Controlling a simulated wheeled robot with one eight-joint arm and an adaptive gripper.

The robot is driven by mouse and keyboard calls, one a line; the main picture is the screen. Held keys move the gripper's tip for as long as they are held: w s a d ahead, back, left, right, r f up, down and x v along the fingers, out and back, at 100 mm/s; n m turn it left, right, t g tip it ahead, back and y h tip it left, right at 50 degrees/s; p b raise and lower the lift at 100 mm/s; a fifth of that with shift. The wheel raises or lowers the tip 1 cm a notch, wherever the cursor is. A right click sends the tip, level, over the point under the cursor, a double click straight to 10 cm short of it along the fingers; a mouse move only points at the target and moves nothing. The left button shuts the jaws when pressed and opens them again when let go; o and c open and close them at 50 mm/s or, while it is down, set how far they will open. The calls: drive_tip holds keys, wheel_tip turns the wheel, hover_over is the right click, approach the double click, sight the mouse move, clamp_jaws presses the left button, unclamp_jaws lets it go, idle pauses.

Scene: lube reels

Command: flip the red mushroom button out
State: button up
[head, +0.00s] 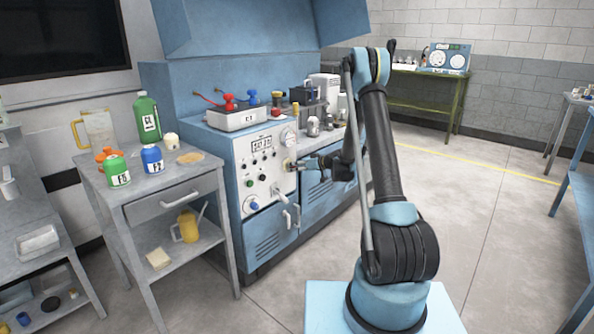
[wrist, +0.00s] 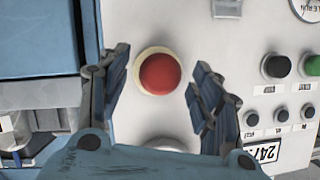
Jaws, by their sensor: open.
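The red mushroom button (wrist: 160,73) sits on a pale collar on the white panel, in the middle of the wrist view. My gripper (wrist: 158,82) is open around it, one finger on each side, with a visible gap to the button on both sides. I cannot tell how deep the fingertips reach along it. In the head view my gripper (head: 295,165) is at the right part of the cabinet's white front panel (head: 256,162), and the button is not clearly visible there.
In the wrist view, a black button (wrist: 275,67) and a green button (wrist: 311,65) stand to the right, above smaller knobs. A numeric display (wrist: 268,152) is at lower right. In the head view, a grey cart (head: 170,195) with bottles stands left of the cabinet.

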drive_tip(key=v, duration=1.2)
drive_tip(key=s+d+r+m+g+h, duration=0.25)
drive_tip(key=s+r, duration=0.35)
drive_tip(key=s, duration=0.6)
drive_tip(key=s+d+r+m+g+h, duration=0.1)
drive_tip(key=s+d+r+h, duration=0.3)
drive_tip(key=s, duration=0.8)
drive_tip(key=s+d+f+m+h, duration=0.1)
drive_tip(key=s+d, duration=0.2)
drive_tip(key=s, duration=0.6)
drive_tip(key=s+d+f+m+g+h, duration=0.1)
drive_tip(key=s+d+f+m+h, duration=0.1)
drive_tip(key=s, duration=0.7)
drive_tip(key=s+d+f+m+h, duration=0.1)
drive_tip(key=s+d, duration=0.3)
drive_tip(key=s, duration=0.5)
drive_tip(key=shift+s+d+f+m+h, duration=0.15)
drive_tip(key=shift+s+d+m+h, duration=0.2)
drive_tip(key=shift+h, duration=0.2)
